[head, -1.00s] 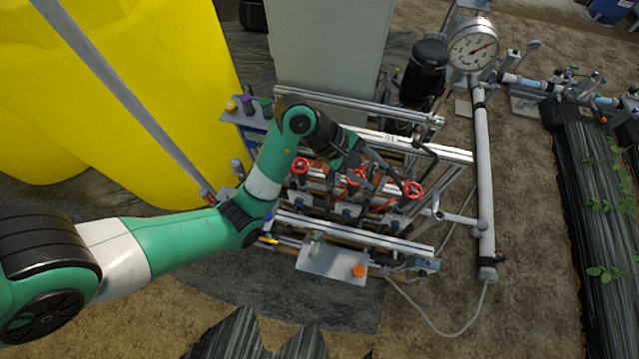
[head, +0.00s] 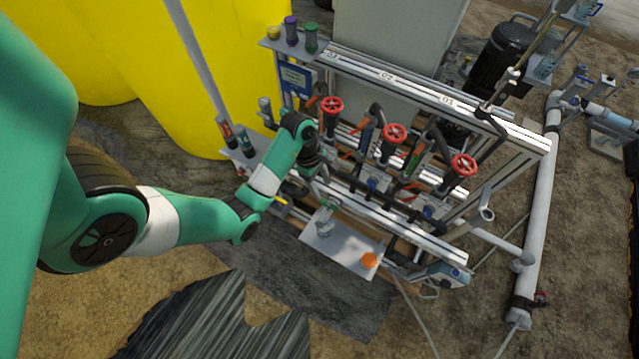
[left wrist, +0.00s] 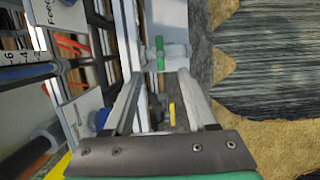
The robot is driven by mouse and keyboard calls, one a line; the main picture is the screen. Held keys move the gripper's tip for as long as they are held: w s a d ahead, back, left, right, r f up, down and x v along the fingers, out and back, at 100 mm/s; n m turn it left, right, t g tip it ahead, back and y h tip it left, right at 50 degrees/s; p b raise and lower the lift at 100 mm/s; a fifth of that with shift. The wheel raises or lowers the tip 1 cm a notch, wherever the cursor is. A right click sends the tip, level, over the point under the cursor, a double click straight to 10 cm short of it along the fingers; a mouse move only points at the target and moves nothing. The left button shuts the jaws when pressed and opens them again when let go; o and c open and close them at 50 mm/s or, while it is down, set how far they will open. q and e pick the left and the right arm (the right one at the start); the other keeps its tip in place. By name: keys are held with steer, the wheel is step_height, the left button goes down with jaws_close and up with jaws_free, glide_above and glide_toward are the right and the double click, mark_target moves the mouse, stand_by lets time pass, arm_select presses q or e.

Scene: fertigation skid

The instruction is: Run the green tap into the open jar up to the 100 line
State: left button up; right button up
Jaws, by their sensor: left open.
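An open clear jar (head: 324,222) stands upright on a white tray (head: 345,250) in front of the skid. Its fill level and marks are too small to read. An orange lid (head: 369,260) lies near the tray's right end. My left gripper (head: 325,190) is open just above and behind the jar. In the left wrist view a clear part with a green band (left wrist: 160,54) shows beyond the open left fingertips (left wrist: 160,76); I cannot tell whether it is the jar or the green tap. The green tap is not clearly made out. My right gripper is not in view.
Several red handwheels (head: 393,132) stand along the skid behind the gripper. Capped bottles (head: 291,32) stand on a shelf at the back left. A yellow tank (head: 210,90) is on the left, and a grey pipe (head: 540,210) on the right.

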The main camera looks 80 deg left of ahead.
mark_target(329, 205)
arm_select(q)
steer(key=b+x, duration=0.5)
steer(key=x, duration=0.3)
steer(key=shift+d+f, duration=0.2)
steer(key=shift+f, duration=0.2)
steer(key=shift+w+d+f+b, duration=0.1)
steer(key=shift+w+f+b, duration=0.05)
steer(key=shift+f+b, duration=0.25)
jaws_close()
